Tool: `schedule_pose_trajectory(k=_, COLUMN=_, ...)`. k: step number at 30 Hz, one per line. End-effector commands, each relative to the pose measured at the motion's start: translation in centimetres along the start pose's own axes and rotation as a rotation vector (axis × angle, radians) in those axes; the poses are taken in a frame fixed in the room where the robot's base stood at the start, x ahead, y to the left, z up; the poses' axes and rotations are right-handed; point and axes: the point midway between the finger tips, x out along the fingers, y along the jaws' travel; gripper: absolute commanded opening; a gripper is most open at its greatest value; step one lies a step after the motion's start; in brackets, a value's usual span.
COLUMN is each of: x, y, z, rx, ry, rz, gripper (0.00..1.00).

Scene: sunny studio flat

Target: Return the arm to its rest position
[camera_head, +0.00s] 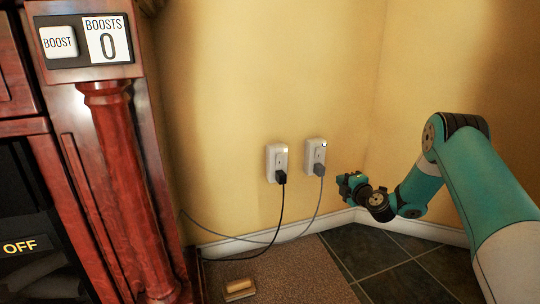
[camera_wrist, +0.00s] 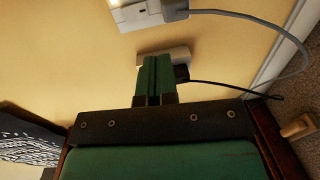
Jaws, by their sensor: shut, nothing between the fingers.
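My teal arm (camera_head: 468,180) reaches in from the right side of the head view and bends down towards the wall corner. My gripper (camera_head: 343,182) is at its end, to the right of and slightly below the wall sockets. In the wrist view the green fingers (camera_wrist: 154,80) are together with nothing between them. They overlap the socket with the black plug in that picture; whether they touch anything cannot be told, but the head view shows the gripper off to the side.
Two white wall sockets hold a black plug (camera_head: 281,177) and a grey plug (camera_head: 319,169), with cables hanging to the floor. A dark red wooden cabinet (camera_head: 125,190) with a BOOST panel (camera_head: 85,42) stands left. A small tan block (camera_head: 239,289) lies on the brown carpet. Dark tiles (camera_head: 375,255) are clear.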

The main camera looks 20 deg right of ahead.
Motion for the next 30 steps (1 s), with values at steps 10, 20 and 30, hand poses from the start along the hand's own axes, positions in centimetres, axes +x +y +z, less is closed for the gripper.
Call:
schedule_pose_trajectory(k=10, x=-0.6, y=9.1, z=-10.4, rx=0.246, ry=0.251, rz=-0.164, gripper=0.0)
schedule_pose_trajectory(k=20, x=-14.6, y=21.4, z=-29.1, rx=0.725, ry=0.393, rz=-0.834, gripper=0.0)
schedule_pose_trajectory(k=30, x=-35.1, y=25.9, z=-34.6, rx=0.988, ry=-0.078, rz=-1.381, gripper=0.0)
